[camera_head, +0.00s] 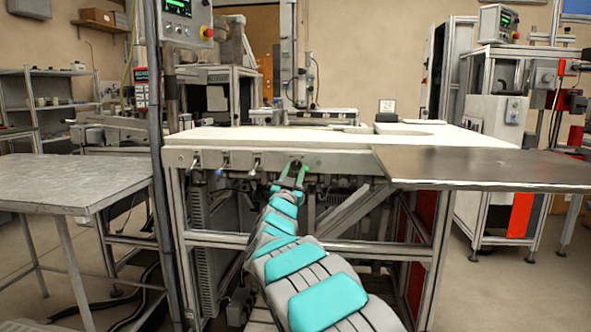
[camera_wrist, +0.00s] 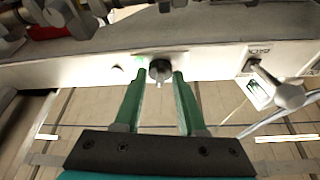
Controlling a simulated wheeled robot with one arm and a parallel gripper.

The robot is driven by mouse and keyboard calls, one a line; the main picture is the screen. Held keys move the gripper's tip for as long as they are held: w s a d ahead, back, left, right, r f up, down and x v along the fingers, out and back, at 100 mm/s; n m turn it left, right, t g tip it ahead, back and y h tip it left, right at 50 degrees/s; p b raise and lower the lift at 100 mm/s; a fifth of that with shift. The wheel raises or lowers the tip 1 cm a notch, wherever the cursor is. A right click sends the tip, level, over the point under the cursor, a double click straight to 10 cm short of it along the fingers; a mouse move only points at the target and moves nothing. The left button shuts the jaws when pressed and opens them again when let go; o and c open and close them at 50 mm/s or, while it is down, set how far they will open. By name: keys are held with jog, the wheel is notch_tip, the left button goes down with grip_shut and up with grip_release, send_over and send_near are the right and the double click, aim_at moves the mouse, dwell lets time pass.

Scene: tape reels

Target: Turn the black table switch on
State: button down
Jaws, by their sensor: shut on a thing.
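The black table switch (camera_wrist: 160,69) is a round black knob on the white front panel in the wrist view. My gripper (camera_wrist: 160,76) has its two green fingers on either side of the knob, shut on it. In the head view my gripper (camera_head: 293,174) reaches up to the panel's front edge, and the black switch (camera_head: 295,163) shows small and dark between the fingertips. The switch's exact angle is hard to read.
The white-topped table (camera_head: 330,143) carries the front panel. A metal lever (camera_wrist: 276,84) with a label stands right of the switch in the wrist view. A dark metal plate (camera_head: 480,167) juts out at the right. A grey table (camera_head: 75,183) stands at the left.

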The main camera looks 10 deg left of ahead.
jog(key=m, duration=0.1)
jog(key=m+h, duration=0.1)
jog(key=m, duration=0.1)
jog(key=shift+a+f+m+g+p, duration=0.1)
jog(key=shift+a+m+g+p, duration=0.05)
jog(key=shift+m+g+p, duration=0.15)
jog(key=shift+m+g+h+p, duration=0.35)
jog(key=shift+m+h, duration=0.55)
jog(key=shift+m, duration=0.6)
jog(key=c, duration=0.5)
grip_release()
jog(key=shift+r, duration=0.2)
jog(key=shift+s+a+f, duration=0.15)
jog(key=shift+s+f, duration=0.1)
jog(key=shift+s, duration=0.2)
jog(key=b+v, duration=0.1)
jog(key=v, duration=0.5)
jog(key=shift+s, duration=0.35)
